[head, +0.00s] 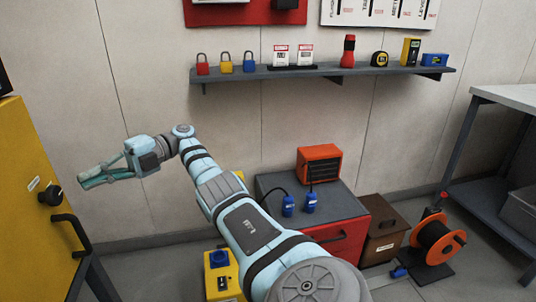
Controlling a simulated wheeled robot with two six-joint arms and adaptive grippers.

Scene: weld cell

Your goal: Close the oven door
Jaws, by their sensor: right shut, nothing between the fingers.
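A yellow cabinet (37,215) stands at the left edge, cut off by the frame, with a dark round knob (50,195) and a black bar handle (73,232) on its front. It may be the oven, but I cannot be sure, nor tell whether its door is open. My right arm reaches up from the bottom middle and bends left. My right gripper (84,178) is shut and empty, pointing left near the yellow cabinet, above and apart from the handle in the picture. My left gripper is not in view.
A wall shelf (320,74) holds padlocks, tags and small tools. Behind my arm stand a grey-topped red cabinet (338,243) with an orange unit (319,164), a brown box (384,243) and an orange cable reel (439,242). A workbench (510,97) is at right.

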